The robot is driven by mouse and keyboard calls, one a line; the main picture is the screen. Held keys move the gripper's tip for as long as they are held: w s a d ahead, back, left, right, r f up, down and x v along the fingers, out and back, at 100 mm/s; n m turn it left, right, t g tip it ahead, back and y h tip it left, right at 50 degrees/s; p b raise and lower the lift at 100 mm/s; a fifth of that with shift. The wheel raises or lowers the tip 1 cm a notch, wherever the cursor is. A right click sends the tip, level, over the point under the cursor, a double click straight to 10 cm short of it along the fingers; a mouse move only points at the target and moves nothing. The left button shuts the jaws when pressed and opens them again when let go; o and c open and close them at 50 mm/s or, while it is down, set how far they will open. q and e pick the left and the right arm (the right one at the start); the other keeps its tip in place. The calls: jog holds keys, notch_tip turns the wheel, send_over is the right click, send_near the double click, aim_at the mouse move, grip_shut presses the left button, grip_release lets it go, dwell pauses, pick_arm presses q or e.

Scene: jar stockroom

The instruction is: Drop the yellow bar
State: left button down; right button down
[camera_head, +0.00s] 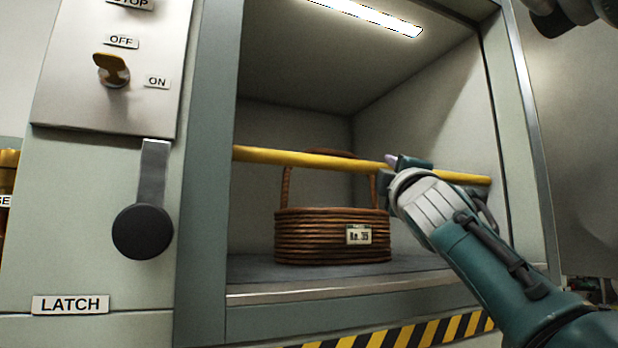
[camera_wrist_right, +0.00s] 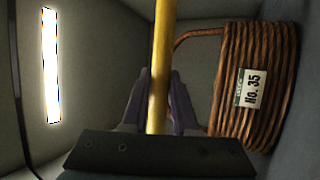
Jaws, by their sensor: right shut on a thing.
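The yellow bar (camera_head: 300,157) runs level across the open front of the cabinet bay, at about the height of the basket's handle. My right gripper (camera_head: 393,166) is at the bar, right of its middle. In the right wrist view the bar (camera_wrist_right: 163,60) passes between the two fingers of my right gripper (camera_wrist_right: 158,105), which is shut on it. The bar's right end shows past the gripper, near the bay's right side. My left gripper does not show in the head view.
Behind the bar, a brown wicker basket (camera_head: 320,238) labelled No. 35 stands on the bay floor (camera_head: 245,268). Left of the bay are a black round latch knob (camera_head: 142,231) on a grey lever and a yellow switch key (camera_head: 112,70). A lit lamp (camera_head: 365,15) is overhead.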

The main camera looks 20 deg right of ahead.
jog(key=shift+w+f+b, duration=0.2)
jog(key=shift+f+b, duration=0.2)
jog(key=shift+f, duration=0.5)
jog(key=c, duration=0.7)
grip_release()
jog(key=shift+w, duration=0.1)
jog(key=shift+r, duration=0.15)
jog(key=shift+s+a, duration=0.15)
jog(key=shift+s, duration=0.3)
jog(key=p+v, duration=0.2)
jog(key=v, duration=0.7)
jog(key=shift+f, duration=0.2)
